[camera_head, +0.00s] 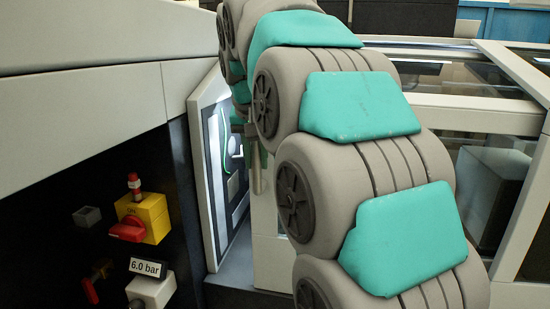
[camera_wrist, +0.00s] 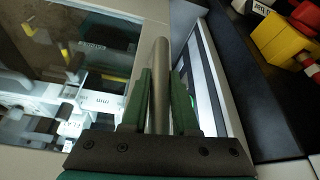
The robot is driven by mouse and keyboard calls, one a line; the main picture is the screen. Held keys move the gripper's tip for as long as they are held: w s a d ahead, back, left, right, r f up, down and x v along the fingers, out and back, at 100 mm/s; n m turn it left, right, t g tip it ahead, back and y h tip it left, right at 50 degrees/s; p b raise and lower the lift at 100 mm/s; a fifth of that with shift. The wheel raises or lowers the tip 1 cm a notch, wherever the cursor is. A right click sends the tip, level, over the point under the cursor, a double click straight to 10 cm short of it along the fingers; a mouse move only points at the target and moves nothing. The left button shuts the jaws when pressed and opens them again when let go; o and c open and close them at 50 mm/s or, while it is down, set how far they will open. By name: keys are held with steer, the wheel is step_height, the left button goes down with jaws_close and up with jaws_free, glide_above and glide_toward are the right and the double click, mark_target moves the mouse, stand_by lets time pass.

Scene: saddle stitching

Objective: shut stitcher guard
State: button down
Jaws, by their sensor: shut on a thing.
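The guard's grey bar handle (camera_wrist: 159,50) stands between the two green fingers of my gripper (camera_wrist: 162,74) in the wrist view. The fingers are shut on it from both sides. The handle's lower end also shows in the head view (camera_head: 256,176), just left of my arm. A pale guard frame (camera_wrist: 140,20) with a clear window lies left of the handle in the wrist view. A lit gap with a white-edged frame (camera_head: 204,185) shows left of the handle in the head view. My arm hides most of the guard there, so its exact angle is unclear.
A dark machine panel at left carries a yellow box with a red knob (camera_head: 140,218) and a 6.0 bar label (camera_head: 148,267). The yellow box (camera_wrist: 282,42) is also at upper right in the wrist view. Pale framed windows (camera_head: 480,120) stand right of my arm.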

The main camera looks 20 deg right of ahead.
steer(key=w+a, duration=0.1)
steer(key=a, duration=0.1)
steer(key=w+a, duration=0.2)
steer(key=shift+w+a+r, duration=0.1)
steer(key=shift+w+a, duration=0.1)
steer(key=shift+a, duration=0.15)
steer(key=c, duration=0.7)
jaws_free()
steer(key=p+v, duration=0.1)
steer(key=v, duration=0.6)
steer(key=shift+s+r, duration=0.2)
steer(key=shift+r, duration=0.1)
